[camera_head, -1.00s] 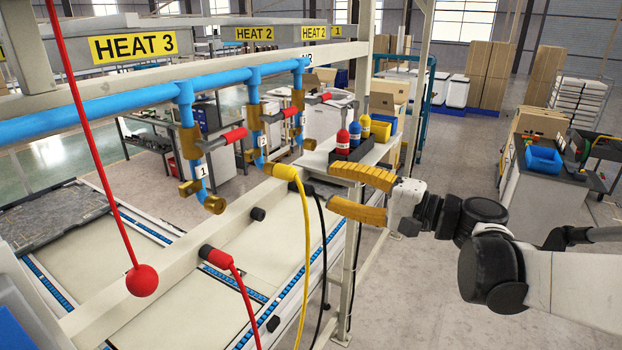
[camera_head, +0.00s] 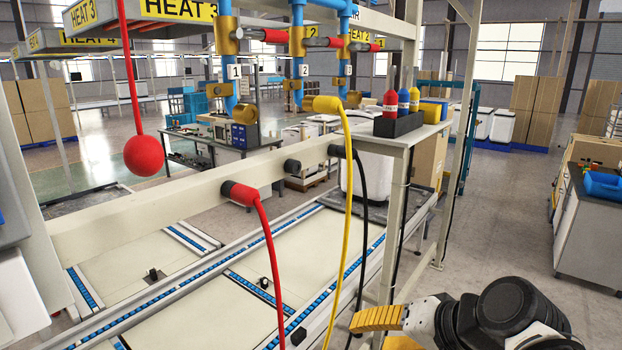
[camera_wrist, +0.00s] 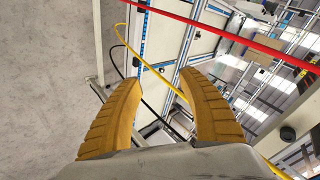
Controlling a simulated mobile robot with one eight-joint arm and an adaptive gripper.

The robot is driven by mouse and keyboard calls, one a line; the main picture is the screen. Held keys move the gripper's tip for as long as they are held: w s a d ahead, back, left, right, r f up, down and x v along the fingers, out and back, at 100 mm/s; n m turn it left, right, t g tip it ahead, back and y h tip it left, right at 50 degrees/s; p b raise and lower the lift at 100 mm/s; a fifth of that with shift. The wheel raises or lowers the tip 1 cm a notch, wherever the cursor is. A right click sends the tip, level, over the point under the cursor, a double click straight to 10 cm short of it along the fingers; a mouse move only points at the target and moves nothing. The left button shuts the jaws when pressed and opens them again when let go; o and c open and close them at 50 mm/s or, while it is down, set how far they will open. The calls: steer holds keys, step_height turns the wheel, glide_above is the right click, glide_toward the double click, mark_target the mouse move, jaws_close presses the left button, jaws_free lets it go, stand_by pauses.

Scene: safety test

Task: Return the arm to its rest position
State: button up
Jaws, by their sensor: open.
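My gripper (camera_head: 370,334) is at the bottom of the head view, low and right of center, with its yellow-orange fingers pointing left. The lower finger is partly cut off by the frame edge. In the wrist view, the two fingers of my gripper (camera_wrist: 161,82) stand apart with nothing between them. My dark wrist and arm joints (camera_head: 505,310) fill the lower right corner of the head view. The rest of my arm is out of frame.
A pale frame post (camera_head: 392,225) stands close beside my gripper. Yellow (camera_head: 350,190), black (camera_head: 363,210) and red (camera_head: 270,250) cables hang left of it. A red ball (camera_head: 144,155) hangs at left. Open floor (camera_head: 505,215) lies to the right.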

steer(key=s+d+f+n+h+b, duration=0.2)
steer(key=s+d+f+h+b, duration=0.1)
steer(key=f+b, duration=0.4)
steer(key=s+d+f+n+h+b, duration=0.1)
steer(key=s+d+f+h+b, duration=0.2)
steer(key=f+b, duration=0.4)
step_height(320, 180, down, 7)
steer(key=shift+s+d+r+n, duration=0.1)
steer(key=shift+s+d+n, duration=0.4)
steer(key=shift+d, duration=0.45)
